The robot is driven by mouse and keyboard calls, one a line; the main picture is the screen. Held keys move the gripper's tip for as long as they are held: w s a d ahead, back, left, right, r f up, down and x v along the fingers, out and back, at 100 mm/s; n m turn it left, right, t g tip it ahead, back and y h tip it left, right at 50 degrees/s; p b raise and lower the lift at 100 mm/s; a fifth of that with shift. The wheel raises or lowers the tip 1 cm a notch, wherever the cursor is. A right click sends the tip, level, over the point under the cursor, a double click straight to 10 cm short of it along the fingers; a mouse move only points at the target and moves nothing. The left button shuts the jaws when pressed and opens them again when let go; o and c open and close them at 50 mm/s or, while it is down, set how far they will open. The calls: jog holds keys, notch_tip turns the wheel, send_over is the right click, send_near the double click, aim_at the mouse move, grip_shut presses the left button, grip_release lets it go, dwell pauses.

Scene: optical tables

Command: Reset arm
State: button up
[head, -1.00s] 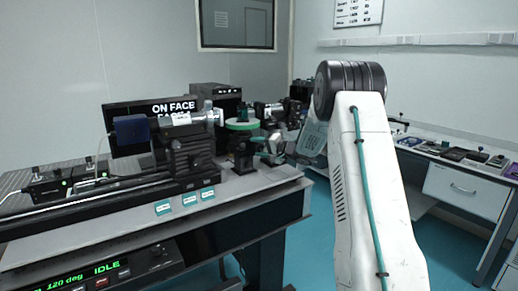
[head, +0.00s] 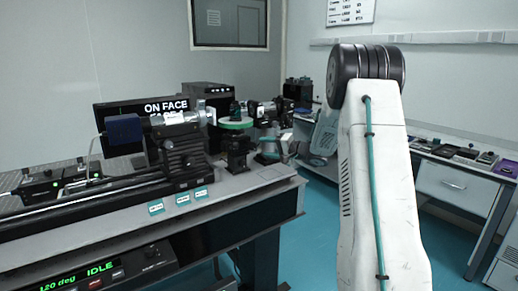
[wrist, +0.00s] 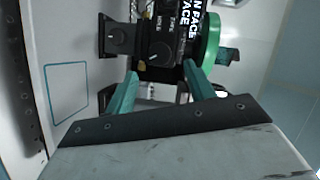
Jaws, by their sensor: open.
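My gripper (head: 262,147) is at the right end of the left optical table (head: 236,193), beside a black mount with a green ring (head: 236,124). In the wrist view its two teal fingers (wrist: 160,70) are spread apart with nothing held between them. Beyond the fingertips are the black labelled device with a dial and the green ring (wrist: 211,40). A gap shows between gripper and mount in the head view. My white upper arm rises at the right, and its black elbow joint hides part of the back wall.
The left table carries a rail with a black stage (head: 184,155), a blue block (head: 123,128) and a monitor (head: 100,115). A right bench (head: 455,185) holds several small items. Blue floor (head: 322,240) lies open between them.

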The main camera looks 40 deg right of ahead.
jog(key=s+d+f+g+h, duration=0.1)
jog(key=d+f+g+h, duration=0.1)
jog(key=d+f+h, duration=0.4)
jog(key=s+n+g+h, duration=0.2)
jog(key=s+g+h, duration=0.3)
jog(key=s, duration=0.4)
jog(key=s+a+r+n+g+y, duration=0.2)
jog(key=s+a+r+n, duration=0.1)
jog(key=s+a, duration=0.8)
jog(key=s+a+r+n+g+y, duration=0.1)
jog(key=s+a+r+n+g, duration=0.1)
jog(key=s+a, duration=1)
jog(key=s+a+r+n+g+y, duration=0.2)
jog(key=s+a+r+n+g, duration=0.1)
jog(key=s+a, duration=0.9)
jog(key=a+r, duration=0.1)
jog(key=a, duration=0.3)
jog(key=shift+n+y, duration=0.3)
